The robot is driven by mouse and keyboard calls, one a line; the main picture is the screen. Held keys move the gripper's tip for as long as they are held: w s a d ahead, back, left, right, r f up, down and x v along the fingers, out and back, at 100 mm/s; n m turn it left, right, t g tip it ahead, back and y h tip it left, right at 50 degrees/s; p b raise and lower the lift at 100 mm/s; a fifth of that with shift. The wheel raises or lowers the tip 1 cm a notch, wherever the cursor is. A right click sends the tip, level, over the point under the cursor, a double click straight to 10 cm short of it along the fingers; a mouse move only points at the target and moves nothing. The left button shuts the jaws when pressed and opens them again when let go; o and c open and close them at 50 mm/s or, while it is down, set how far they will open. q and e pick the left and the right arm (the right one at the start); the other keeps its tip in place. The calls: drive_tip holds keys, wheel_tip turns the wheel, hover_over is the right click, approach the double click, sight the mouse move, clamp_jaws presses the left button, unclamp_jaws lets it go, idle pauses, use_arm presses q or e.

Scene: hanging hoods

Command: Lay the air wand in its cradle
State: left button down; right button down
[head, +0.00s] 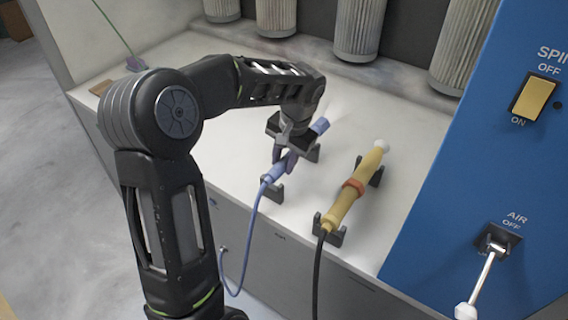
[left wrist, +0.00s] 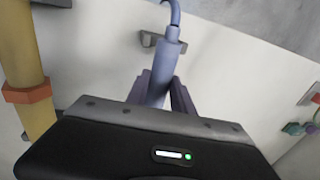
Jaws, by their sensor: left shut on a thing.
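The slim blue-violet wand (head: 271,174), which I take for the air wand, has a blue hose at its near end and a thicker blue far end. My left gripper (head: 285,158) is shut around its middle from above. In the left wrist view the wand (left wrist: 171,52) lies between the two fingers (left wrist: 163,88). A grey two-bracket cradle is directly below: the near bracket (head: 274,193) and the far bracket (head: 313,154). The wand lies in line over both brackets; I cannot tell whether it touches them. My right gripper is not in view.
A yellow wand (head: 345,205) with an orange band and black cord rests in a similar cradle to the right. A blue panel (head: 470,170) with a yellow switch (head: 534,98) and an AIR lever (head: 485,270) stands at right. Pleated filters (head: 357,25) hang behind.

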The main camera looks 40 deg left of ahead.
use_arm(q)
drive_tip(key=shift+f, duration=0.7)
drive_tip(key=c, duration=1.1)
unclamp_jaws()
drive_tip(key=shift+f, duration=0.1)
drive_tip(key=shift+f, duration=0.2)
drive_tip(key=r, duration=0.5)
drive_tip(key=d+r+b, duration=0.1)
drive_tip(key=r, duration=0.2)
drive_tip(key=shift+f, duration=0.1)
